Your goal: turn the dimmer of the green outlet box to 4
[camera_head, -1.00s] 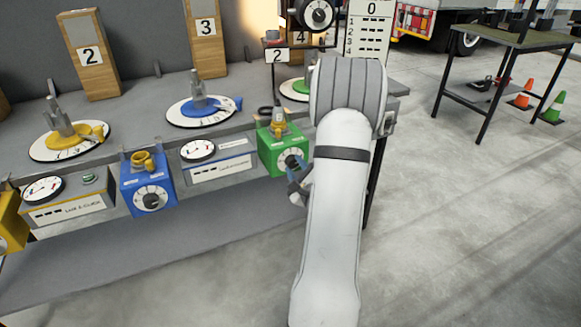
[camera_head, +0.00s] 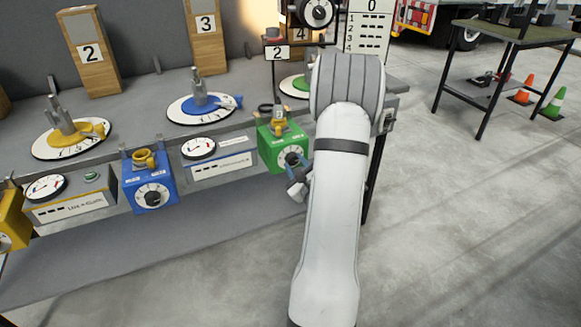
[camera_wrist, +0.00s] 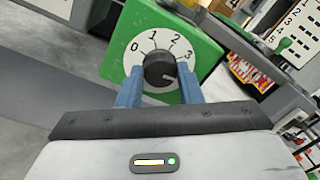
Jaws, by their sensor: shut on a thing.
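The green outlet box (camera_head: 268,152) hangs at the front edge of the bench, left of my arm in the head view. It also fills the top middle of the wrist view (camera_wrist: 207,50). Its white dial (camera_wrist: 143,50) shows the numbers 0 to 3; the part beyond 3 is hidden by my right finger. The black dimmer knob (camera_wrist: 158,66) sits between my blue fingers, and a pale mark shows on its lower right side, past the 3. My gripper (camera_wrist: 159,77) is shut on the knob. In the head view my gripper (camera_head: 297,179) is at the box's front, partly hidden by my arm.
A blue outlet box (camera_head: 165,182) with its own dial and a grey meter panel (camera_head: 222,166) stand left of the green box. Yellow (camera_head: 98,128) and blue (camera_head: 190,103) turntables are on the bench. The floor to the right is open, with a dark table (camera_head: 500,40) behind.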

